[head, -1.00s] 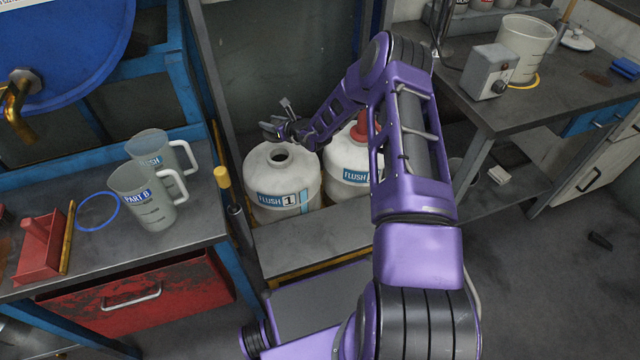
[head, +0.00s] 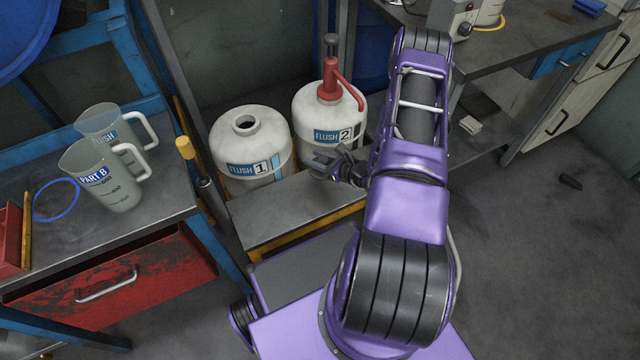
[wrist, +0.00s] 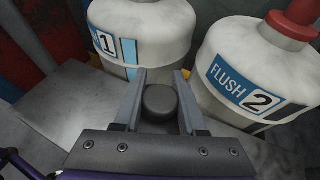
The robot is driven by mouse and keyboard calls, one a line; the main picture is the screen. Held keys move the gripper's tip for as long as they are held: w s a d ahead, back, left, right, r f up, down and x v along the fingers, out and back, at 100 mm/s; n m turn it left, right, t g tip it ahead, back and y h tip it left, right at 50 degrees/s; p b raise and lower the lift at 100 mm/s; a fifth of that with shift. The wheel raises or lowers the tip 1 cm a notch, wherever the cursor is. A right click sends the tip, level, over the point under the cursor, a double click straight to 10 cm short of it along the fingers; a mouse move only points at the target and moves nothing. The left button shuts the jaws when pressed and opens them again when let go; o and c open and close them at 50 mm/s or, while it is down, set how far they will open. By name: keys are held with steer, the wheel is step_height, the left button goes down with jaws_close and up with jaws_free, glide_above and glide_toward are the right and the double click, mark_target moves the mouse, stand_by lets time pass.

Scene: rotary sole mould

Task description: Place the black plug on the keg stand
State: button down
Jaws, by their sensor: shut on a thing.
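My gripper (wrist: 160,105) is shut on the black plug (wrist: 160,101), which sits between its two fingers in the wrist view. In the head view my gripper (head: 325,168) is over the front part of the keg stand (head: 285,208), in front of the two kegs. I cannot tell whether the plug touches the stand. The FLUSH 1 keg (head: 250,150) stands at the left with its top opening (head: 246,122) uncovered. The FLUSH 2 keg (head: 328,115) stands to its right with a red pump (head: 331,85) on top.
A bench at the left holds two jugs (head: 110,175) and a blue ring (head: 56,200). A yellow-capped rod (head: 186,148) stands between that bench and the stand. A workbench (head: 500,55) is at the right. The stand's front left surface is bare.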

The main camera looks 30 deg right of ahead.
step_height(320, 180, down, 9)
steer(key=shift+r+b, duration=0.15)
steer(key=shift+b, duration=0.65)
steer(key=shift+r, duration=0.1)
steer(key=shift+c, duration=2.4)
jaws_free()
steer(key=shift+s+d+r, duration=0.1)
steer(key=shift+s+r, duration=0.05)
steer(key=shift+s, duration=0.1)
steer(key=p+v, duration=0.1)
steer(key=v, duration=1)
steer(key=shift+s+d+p, duration=0.1)
steer(key=shift+p, duration=0.2)
